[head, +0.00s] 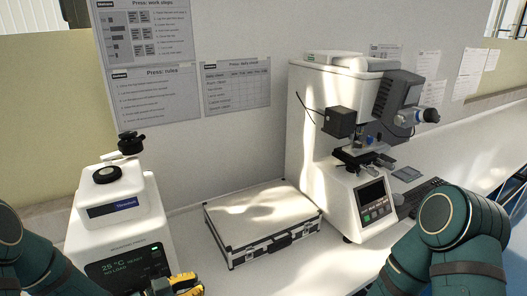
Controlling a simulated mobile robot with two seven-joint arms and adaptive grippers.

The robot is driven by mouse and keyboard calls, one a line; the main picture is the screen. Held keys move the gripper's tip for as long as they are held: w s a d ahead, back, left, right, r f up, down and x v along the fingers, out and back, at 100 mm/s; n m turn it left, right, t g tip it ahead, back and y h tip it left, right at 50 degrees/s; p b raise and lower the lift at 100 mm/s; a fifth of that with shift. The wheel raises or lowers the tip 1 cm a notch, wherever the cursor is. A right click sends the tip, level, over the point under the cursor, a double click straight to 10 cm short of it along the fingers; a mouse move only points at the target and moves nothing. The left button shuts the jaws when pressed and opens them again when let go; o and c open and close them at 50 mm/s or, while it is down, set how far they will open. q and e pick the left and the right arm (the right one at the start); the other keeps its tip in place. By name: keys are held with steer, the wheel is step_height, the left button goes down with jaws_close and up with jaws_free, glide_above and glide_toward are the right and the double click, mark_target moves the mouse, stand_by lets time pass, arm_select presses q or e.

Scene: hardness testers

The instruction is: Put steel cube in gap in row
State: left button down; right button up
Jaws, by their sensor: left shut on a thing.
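My left gripper (177,285) shows only in part at the bottom edge of the head view, as black and yellow pieces in front of the white tester at left. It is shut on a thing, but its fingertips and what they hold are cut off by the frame. I see no steel cube and no row with a gap. My right gripper is out of view; only my right arm shows at lower right.
A white tester (112,215) with a lit display stands at left. A silver case with black edges (262,215) lies closed in the middle. A larger hardness tester (312,130) stands right of it, with a keyboard (425,196) beyond. Bare bench (290,268) lies in front of the case.

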arm_select(q)
steer(key=shift+w+a+f+n+t+y, duration=0.1)
steer(key=shift+w+n+t+y, duration=0.75)
steer(key=shift+n+y, duration=1.1)
steer(key=shift+w+r+n+t+y, duration=0.1)
steer(key=shift+w+n+t+y, duration=0.3)
steer(key=shift+n+t+y, duration=1.45)
steer(key=shift+w+a+f+n+t+y, duration=0.1)
steer(key=shift+w+n+t+y, duration=0.45)
steer(key=shift+n+y, duration=1.45)
steer(key=shift+w+m+y, duration=0.1)
steer(key=shift+m+y, duration=0.4)
